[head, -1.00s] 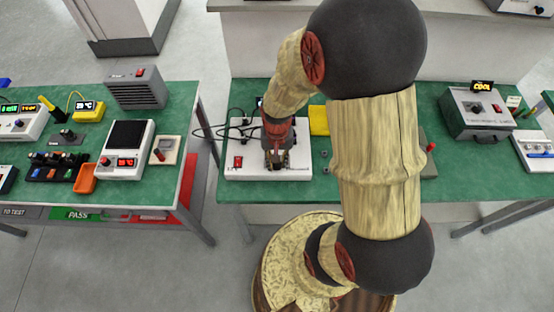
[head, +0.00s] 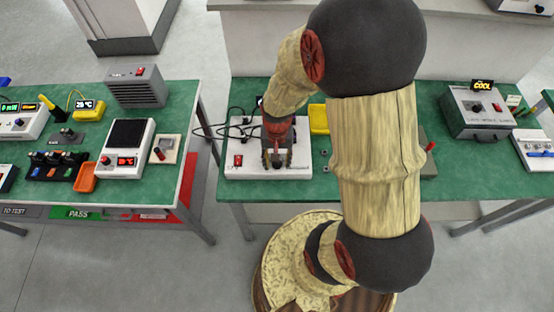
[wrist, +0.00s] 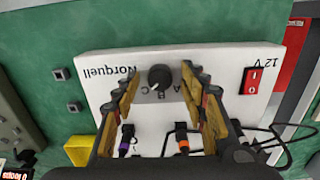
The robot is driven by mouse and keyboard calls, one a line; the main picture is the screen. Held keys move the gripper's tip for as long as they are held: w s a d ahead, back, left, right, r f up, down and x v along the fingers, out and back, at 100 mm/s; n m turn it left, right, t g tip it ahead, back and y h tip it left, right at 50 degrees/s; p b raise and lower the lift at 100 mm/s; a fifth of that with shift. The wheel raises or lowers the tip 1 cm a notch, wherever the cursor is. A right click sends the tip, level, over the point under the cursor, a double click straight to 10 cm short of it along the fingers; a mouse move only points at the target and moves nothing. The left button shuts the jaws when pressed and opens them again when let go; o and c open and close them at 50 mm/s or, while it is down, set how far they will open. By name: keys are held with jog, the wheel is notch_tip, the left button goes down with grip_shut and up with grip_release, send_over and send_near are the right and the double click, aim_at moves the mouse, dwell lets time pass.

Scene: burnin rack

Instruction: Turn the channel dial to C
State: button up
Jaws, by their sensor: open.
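The channel dial (wrist: 160,77) is a small dark round knob on a white power unit marked Norquell (wrist: 110,64), which lies upside down in the wrist view. Small letters sit along the dial's lower side there; which one its mark points to is too small to tell. My gripper (wrist: 158,82) is open, with one finger on each side of the dial and gaps between. In the head view my gripper (head: 277,163) is over the front part of the white unit (head: 240,172) and hides the dial.
The unit also carries a red rocker switch (wrist: 252,80), and plugs with purple (wrist: 124,148) and orange bands and black cables behind the dial. A yellow block (wrist: 80,150) stands beside the unit. Green bench top (wrist: 40,50) is clear in front.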

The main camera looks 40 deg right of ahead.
notch_tip(320, 180, up, 12)
dwell(0.6)
dwell(0.5)
